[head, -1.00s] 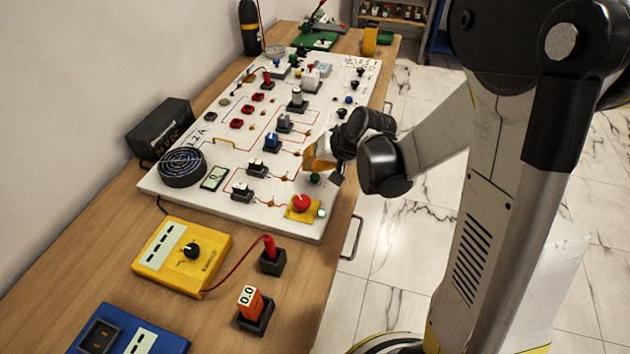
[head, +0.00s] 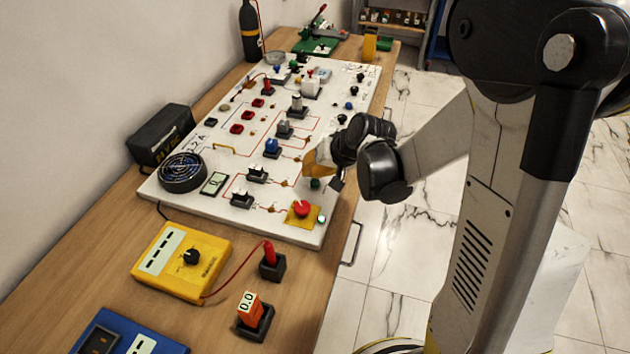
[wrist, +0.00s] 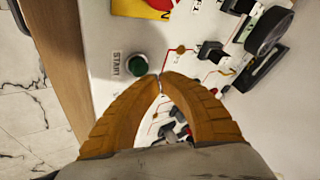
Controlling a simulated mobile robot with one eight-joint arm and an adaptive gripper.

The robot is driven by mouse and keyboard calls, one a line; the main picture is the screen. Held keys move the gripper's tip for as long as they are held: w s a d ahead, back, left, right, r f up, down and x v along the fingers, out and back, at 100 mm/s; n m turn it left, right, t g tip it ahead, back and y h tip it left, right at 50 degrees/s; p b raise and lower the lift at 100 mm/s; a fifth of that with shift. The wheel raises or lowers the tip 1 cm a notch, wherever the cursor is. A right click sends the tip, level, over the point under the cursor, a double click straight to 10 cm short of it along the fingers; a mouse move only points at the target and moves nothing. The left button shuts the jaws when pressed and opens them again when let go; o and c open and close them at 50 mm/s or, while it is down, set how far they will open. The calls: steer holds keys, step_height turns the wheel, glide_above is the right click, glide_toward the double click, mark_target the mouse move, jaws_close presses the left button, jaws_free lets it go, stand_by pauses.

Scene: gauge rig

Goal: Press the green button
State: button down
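The green button (head: 315,183) is near the right edge of the white board (head: 225,120), just beyond the red knob. In the wrist view the green button (wrist: 137,65) is round, in a dark ring, beside a START label. My gripper (head: 312,166) has orange fingers and hangs just above the board close to the button. In the wrist view my gripper's fingertips (wrist: 160,80) meet, with nothing between them. They appear just right of and below the button there. The button's face is uncovered. I cannot tell the height gap between the tips and the board.
A red knob (head: 302,209) on a yellow plate and a lit green lamp (head: 322,218) are close to the button. Several switches (head: 272,148) stand to its left. A yellow meter box (head: 182,261) lies on the wooden table (head: 100,268). Floor is clear beyond the table's right edge.

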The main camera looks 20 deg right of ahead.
steer(key=shift+f, duration=0.1)
stand_by(0.3)
steer(key=shift+f+b, duration=0.3)
steer(key=shift+b, duration=0.2)
steer(key=shift+f+b, duration=0.5)
steer(key=shift+f, duration=0.05)
stand_by(0.5)
steer(key=shift+r, duration=0.15)
steer(key=shift+r+p, duration=0.7)
steer(key=shift+r, duration=0.1)
steer(key=shift+r+p, duration=1.9)
steer(key=shift+r, duration=0.65)
